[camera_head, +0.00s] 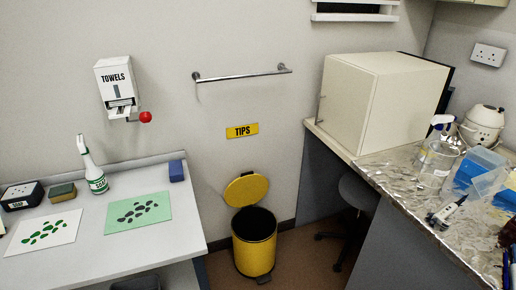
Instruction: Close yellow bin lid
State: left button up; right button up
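The yellow bin (255,255) stands on the floor in the gap between the two benches. Its yellow lid (247,190) is open, tilted up at the back of the rim near the wall. The dark inside of the bin shows. A small dark pedal (264,279) sticks out at the bin's lower front. Neither of my grippers can be made out in this view.
A yellow TIPS sign (242,131) and a towel rail (241,74) are on the wall above. The white bench (185,240) is left of the bin, the cluttered marble-look counter (395,172) right. A dark stool (358,192) stands under the counter. The space above the bin is clear.

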aim_at(249, 189)
jog(key=i+j, duration=0.2)
jog(key=i, duration=0.4)
jog(key=i+j+u, duration=0.1)
jog(key=i, duration=0.5)
jog(key=j, duration=0.1)
